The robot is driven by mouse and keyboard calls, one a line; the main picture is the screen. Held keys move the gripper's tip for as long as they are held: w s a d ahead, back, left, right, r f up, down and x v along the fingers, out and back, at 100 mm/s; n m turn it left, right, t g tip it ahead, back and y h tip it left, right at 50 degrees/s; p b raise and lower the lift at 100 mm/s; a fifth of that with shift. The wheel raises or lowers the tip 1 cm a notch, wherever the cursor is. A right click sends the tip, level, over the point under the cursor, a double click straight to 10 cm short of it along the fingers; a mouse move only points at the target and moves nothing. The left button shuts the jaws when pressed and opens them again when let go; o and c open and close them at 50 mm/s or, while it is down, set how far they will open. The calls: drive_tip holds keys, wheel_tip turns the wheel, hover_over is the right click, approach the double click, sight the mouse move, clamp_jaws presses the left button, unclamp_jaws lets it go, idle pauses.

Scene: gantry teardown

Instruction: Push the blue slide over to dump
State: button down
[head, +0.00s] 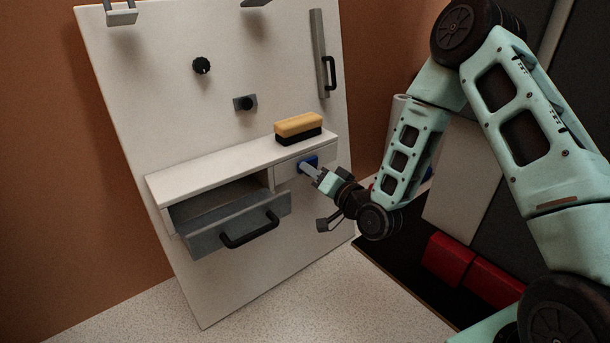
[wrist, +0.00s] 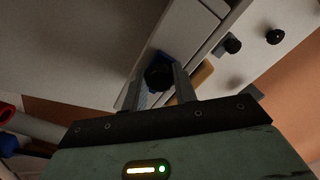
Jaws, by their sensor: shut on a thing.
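My gripper (head: 306,168) reaches in from the right. In the wrist view its two grey fingers (wrist: 160,82) stand on either side of the knob and are shut on it. No dump label is readable in either view.
A grey drawer (head: 227,225) with a black handle hangs open left of the slide. A yellow and black brush (head: 298,128) lies on the shelf (head: 215,163) above. A dial (head: 201,65), a small knob (head: 245,103) and a vertical rail slider (head: 319,55) are higher on the panel.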

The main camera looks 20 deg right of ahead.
drive_tip(key=c, duration=1.1)
unclamp_jaws()
drive_tip(key=shift+d, duration=0.35)
drive_tip(key=shift+s, duration=0.1)
drive_tip(key=p+v, duration=1)
drive_tip(key=v, duration=0.7)
drive_tip(key=shift+a, duration=0.1)
